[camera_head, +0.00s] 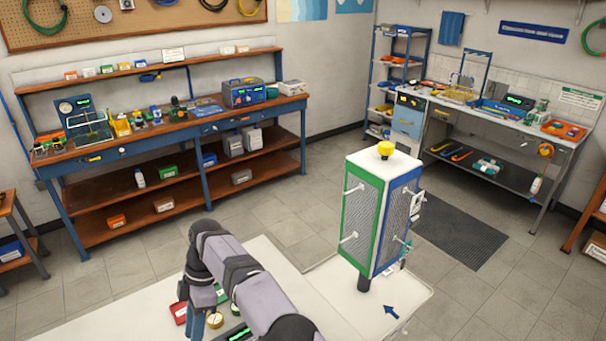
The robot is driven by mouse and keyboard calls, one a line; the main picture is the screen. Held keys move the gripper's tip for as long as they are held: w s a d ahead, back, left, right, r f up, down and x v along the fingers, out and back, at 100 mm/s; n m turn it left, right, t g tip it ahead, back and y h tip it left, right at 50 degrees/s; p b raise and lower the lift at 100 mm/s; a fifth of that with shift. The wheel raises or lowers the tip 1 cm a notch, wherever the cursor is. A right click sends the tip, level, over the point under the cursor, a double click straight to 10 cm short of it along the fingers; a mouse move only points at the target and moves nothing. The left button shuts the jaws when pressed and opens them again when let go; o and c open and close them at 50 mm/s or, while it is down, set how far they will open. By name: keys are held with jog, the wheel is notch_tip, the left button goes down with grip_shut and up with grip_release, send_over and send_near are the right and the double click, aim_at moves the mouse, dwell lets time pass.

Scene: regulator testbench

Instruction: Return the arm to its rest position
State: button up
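My arm rises from the bottom edge of the picture and bends down at the wrist over a white work surface (100,318). My gripper (197,322) points down near the bottom edge, with blue parts at its lower end. Its fingertips are too small and too near the edge to tell whether they are open or shut. Close by are a red tray (179,312), a green item (221,293) and a round brass-coloured gauge (215,320). My arm hides part of this area, and I cannot tell whether the gripper touches anything.
A tall green-and-blue mesh cabinet (363,215) with a yellow knob (386,149) stands right of my arm. A device with a green display (238,334) lies beside the arm. A long workbench (105,153) and a sink bench (480,118) stand farther back, with open floor between.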

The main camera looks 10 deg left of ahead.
jog(key=w+d+r+m+t+b, duration=0.1)
jog(key=w+d+r+m, duration=0.1)
jog(key=w+d+m, duration=0.3)
jog(key=w+d+r+m+t, duration=0.1)
jog(key=w+d+m, duration=0.25)
jog(key=d, duration=0.45)
jog(key=d+r+m+t+b, duration=0.1)
jog(key=d+m, duration=0.5)
jog(key=d, duration=0.8)
jog(key=s+d+f+m+t+h+b, duration=0.1)
jog(key=s+d+f+m, duration=0.1)
jog(key=s+d+m, duration=0.6)
jog(key=s+d+f+m+h+b, duration=0.1)
jog(key=s+d+f+m, duration=0.15)
jog(key=s+d, duration=0.9)
notch_tip(320, 180, down, 15)
jog(key=b, duration=1.5)
jog(key=shift+w+d+f+m, duration=0.15)
jog(key=shift+w+d+m, duration=0.1)
jog(key=shift+w+m, duration=0.1)
